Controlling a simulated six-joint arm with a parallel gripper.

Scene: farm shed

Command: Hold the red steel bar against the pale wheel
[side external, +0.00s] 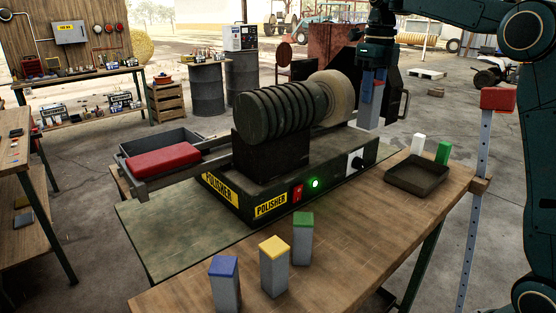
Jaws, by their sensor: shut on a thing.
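The polisher (250,190) stands on the wooden bench, with a dark ribbed motor (275,115) on top and a green lamp lit on its front. The pale wheel (338,92) is at the motor's right end. My gripper (372,88) points down just right of the wheel, shut on the red steel bar (367,117), which is grey below with red showing between the fingers. The bar hangs upright above the right end of the polisher base. It is close beside the wheel; I cannot tell whether they touch. The fingers hide much of its top.
Blue-topped (225,282), yellow-topped (274,268) and green-topped (302,240) steel bars stand at the bench front. A dark tray (417,177) lies right, with white (418,143) and green (443,152) blocks behind it. A red-topped post (486,160) rises at the bench's right edge.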

